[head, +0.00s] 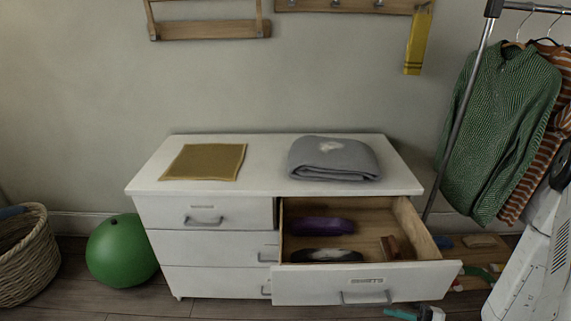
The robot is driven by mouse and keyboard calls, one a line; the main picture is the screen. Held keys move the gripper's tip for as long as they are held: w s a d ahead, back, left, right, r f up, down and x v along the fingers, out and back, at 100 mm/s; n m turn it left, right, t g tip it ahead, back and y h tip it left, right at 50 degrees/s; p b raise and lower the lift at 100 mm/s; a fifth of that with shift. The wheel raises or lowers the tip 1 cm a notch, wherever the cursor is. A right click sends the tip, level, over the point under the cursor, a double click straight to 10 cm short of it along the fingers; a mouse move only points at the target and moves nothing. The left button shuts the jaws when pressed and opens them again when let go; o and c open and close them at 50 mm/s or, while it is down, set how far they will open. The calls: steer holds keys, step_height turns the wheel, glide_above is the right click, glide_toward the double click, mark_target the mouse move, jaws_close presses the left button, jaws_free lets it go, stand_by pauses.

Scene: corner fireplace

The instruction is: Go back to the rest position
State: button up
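My gripper cannot be made out in the head view. A white dresser (265,151) stands against the wall, with its top right drawer (365,283) pulled well out. Inside the open drawer lie a purple item (322,226), a dark item with a whitish top (325,255) and a brown brush-like item (391,247). The other drawers look shut. A folded grey cloth (335,162) with a white patch and a flat mustard-coloured cloth (204,162) lie on the dresser top.
A green ball (121,250) and a wicker basket (28,258) stand at left. A rack with a green sweater (500,125) stands at right. A white vented body (535,265) fills the right edge. A teal-and-grey object (418,313) shows below the open drawer.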

steer(key=s+r+n+g+h, duration=0.1)
steer(key=s+r+n+h, duration=0.2)
steer(key=r, duration=0.9)
steer(key=s+r+n+g+h, duration=0.2)
steer(key=s+r+n+h, duration=0.2)
steer(key=r+h, duration=0.3)
steer(key=s+r+n+g+h, duration=0.1)
steer(key=s+r+n+h, duration=0.2)
steer(key=r, duration=1.4)
steer(key=n+h, duration=0.2)
steer(key=h, duration=0.1)
steer(key=shift+s+r+n+g, duration=0.2)
steer(key=shift+r+n+g, duration=0.1)
steer(key=shift+g, duration=0.1)
